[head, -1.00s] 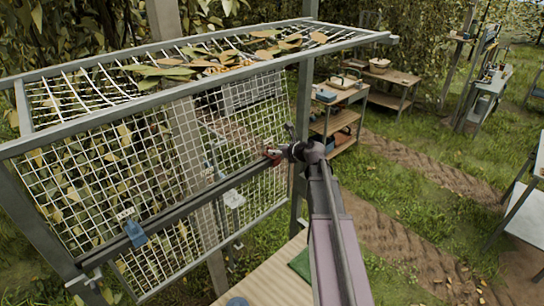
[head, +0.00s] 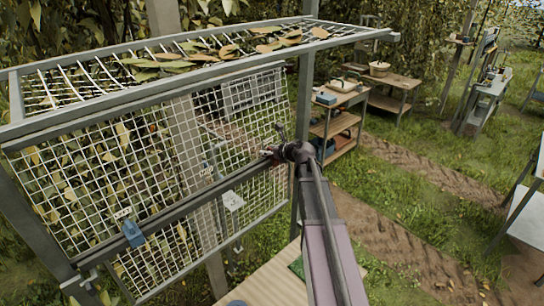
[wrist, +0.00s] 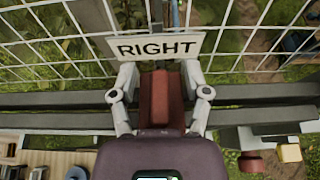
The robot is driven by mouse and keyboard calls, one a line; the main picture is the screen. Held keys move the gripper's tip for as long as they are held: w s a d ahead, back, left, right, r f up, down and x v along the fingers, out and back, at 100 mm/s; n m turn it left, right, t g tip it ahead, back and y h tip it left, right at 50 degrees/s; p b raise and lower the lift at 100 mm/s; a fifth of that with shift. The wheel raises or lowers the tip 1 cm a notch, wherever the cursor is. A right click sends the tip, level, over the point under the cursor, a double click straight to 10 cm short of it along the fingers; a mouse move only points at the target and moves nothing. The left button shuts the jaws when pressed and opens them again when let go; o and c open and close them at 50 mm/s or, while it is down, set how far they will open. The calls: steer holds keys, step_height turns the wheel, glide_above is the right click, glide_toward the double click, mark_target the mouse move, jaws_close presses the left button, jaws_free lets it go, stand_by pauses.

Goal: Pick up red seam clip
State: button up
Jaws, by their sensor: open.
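The red seam clip (wrist: 160,100) is a dark red block at the rail below a white plate (wrist: 157,47) marked "RIGHT", in the wrist view. My gripper (wrist: 160,78) is open, with one finger on each side of the clip. I cannot tell whether the fingers touch it. In the head view my gripper (head: 277,153) is at the right end of the mesh panel, and a small bit of red (head: 266,153) shows at its tip. The clip's lower part is hidden by my gripper's body in the wrist view.
A wire mesh panel (head: 150,150) hangs in a grey metal frame with leaves on its top. A blue clip (head: 134,234) sits on the rail at left. A wooden shelf (head: 338,125) stands behind at right. Grass and a dirt path lie open at right.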

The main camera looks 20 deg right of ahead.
mark_target(269, 147)
steer(key=shift+c, duration=0.2)
steer(key=c, duration=0.5)
steer(key=shift+r, duration=0.15)
steer(key=shift+c, duration=0.2)
step_height(269, 147, up, 3)
steer(key=p, duration=0.3)
steer(key=shift+r+p, duration=0.15)
steer(key=shift+p, duration=0.15)
steer(key=s+d, duration=0.1)
steer(key=s, duration=0.7)
steer(key=s+d+r+p, duration=0.1)
steer(key=s+d, duration=0.1)
steer(key=s, duration=0.5)
steer(key=shift+s+d+r, duration=0.2)
steer(key=shift+s+d, duration=0.1)
steer(key=shift+s, duration=0.05)
